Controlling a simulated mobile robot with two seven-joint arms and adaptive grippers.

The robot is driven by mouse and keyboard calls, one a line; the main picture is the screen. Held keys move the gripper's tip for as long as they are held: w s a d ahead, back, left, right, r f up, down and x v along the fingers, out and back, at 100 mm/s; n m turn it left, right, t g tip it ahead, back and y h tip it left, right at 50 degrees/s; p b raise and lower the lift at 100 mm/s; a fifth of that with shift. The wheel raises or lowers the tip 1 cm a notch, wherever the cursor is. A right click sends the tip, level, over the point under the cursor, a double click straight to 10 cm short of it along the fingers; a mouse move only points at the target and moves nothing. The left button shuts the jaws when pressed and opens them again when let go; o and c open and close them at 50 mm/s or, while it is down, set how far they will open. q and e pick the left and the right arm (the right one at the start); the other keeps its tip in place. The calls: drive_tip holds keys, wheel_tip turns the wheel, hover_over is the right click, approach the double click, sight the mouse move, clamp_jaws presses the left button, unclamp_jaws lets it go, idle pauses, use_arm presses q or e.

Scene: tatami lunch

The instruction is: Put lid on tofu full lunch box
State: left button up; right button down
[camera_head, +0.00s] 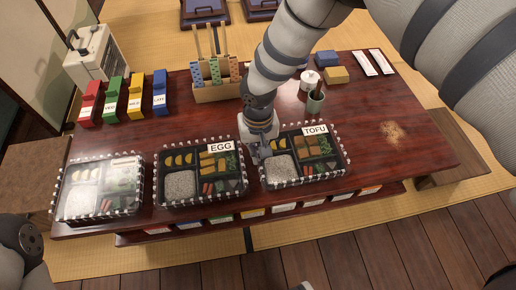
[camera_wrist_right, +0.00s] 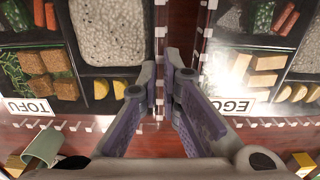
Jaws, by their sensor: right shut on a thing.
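The tofu lunch box (camera_head: 326,160), a dark tray with rice, tofu and vegetables, stands at the table's front right. A clear lid (camera_head: 339,172) with white clips along its edge lies over it; I cannot tell whether it is fully seated. My right gripper (camera_head: 262,151) is at the box's left side. In the right wrist view the right gripper (camera_wrist_right: 168,62) is shut on the lid's clear edge (camera_wrist_right: 160,32), in the gap beside the egg box. The TOFU label (camera_wrist_right: 28,106) shows there too. My left gripper is out of view.
The egg lunch box (camera_head: 200,172) stands close to the left, with another lunch box (camera_head: 98,188) at far left. Behind are coloured label blocks (camera_head: 112,100), a wooden holder (camera_head: 217,91) and a green cup (camera_head: 315,102).

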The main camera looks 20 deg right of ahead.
drive_tip(key=shift+f, duration=0.55)
idle(0.9)
drive_tip(key=c, duration=1.7)
unclamp_jaws()
drive_tip(key=shift+o, duration=0.5)
drive_tip(key=o, duration=0.4)
drive_tip(key=shift+o, duration=0.2)
drive_tip(key=shift+r, duration=0.15)
drive_tip(key=shift+r+p, duration=3.05)
drive_tip(key=shift+r, duration=0.9)
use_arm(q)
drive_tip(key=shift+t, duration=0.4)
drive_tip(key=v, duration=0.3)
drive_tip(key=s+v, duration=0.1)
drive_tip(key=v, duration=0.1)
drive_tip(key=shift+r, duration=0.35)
